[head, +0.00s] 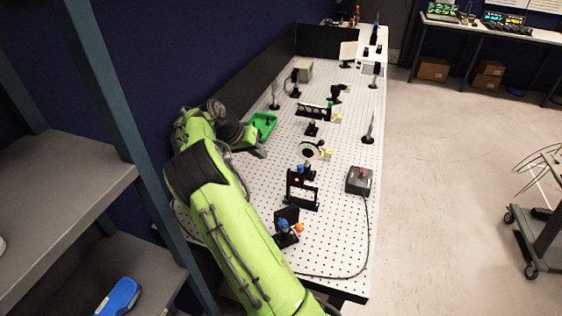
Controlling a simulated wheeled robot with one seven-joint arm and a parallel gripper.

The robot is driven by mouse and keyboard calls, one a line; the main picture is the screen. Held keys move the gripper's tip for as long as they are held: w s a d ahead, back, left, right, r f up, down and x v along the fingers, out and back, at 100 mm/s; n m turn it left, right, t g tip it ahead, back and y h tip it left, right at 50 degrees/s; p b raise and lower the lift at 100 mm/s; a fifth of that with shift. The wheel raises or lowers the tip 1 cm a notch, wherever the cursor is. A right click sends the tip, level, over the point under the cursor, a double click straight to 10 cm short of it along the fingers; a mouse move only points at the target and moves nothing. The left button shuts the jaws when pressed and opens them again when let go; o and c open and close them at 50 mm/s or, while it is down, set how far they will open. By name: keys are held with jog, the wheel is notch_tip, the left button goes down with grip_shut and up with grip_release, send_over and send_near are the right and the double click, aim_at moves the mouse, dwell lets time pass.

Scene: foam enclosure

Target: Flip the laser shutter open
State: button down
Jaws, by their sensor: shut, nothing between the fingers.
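A small black mount (287,238) with an upright black plate, a blue knob and an orange ball (299,228) stands near the front of the perforated table; it may be the laser shutter, but its flap position is too small to tell. Behind it is a black frame (302,190) with a small red spot. My gripper (262,153) is shut and empty over the left side of the table, beside the green tray (264,124). It is apart from both black mounts and farther back than them. My green arm covers the table's front left part.
Several optic posts, a round ring mount (311,151) and a beige box (303,70) stand farther back. A dark wall (250,93) borders the left; shelving stands at far left.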

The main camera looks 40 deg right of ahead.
send_near(298, 175)
jog(key=w+f, duration=0.3)
jog(key=w, duration=0.1)
jog(key=s+d, duration=0.1)
jog(key=s+d+p, duration=0.1)
jog(key=s+d, duration=0.1)
jog(key=shift+s+d+f, duration=0.1)
jog(key=shift+s+d, duration=0.05)
jog(key=shift+s, duration=0.1)
jog(key=s+b, duration=0.1)
jog(key=s+d+b, duration=0.1)
jog(key=s, duration=0.1)
jog(key=s+d+b, duration=0.1)
jog(key=shift+s+d, duration=0.15)
jog(key=shift+s, duration=0.1)
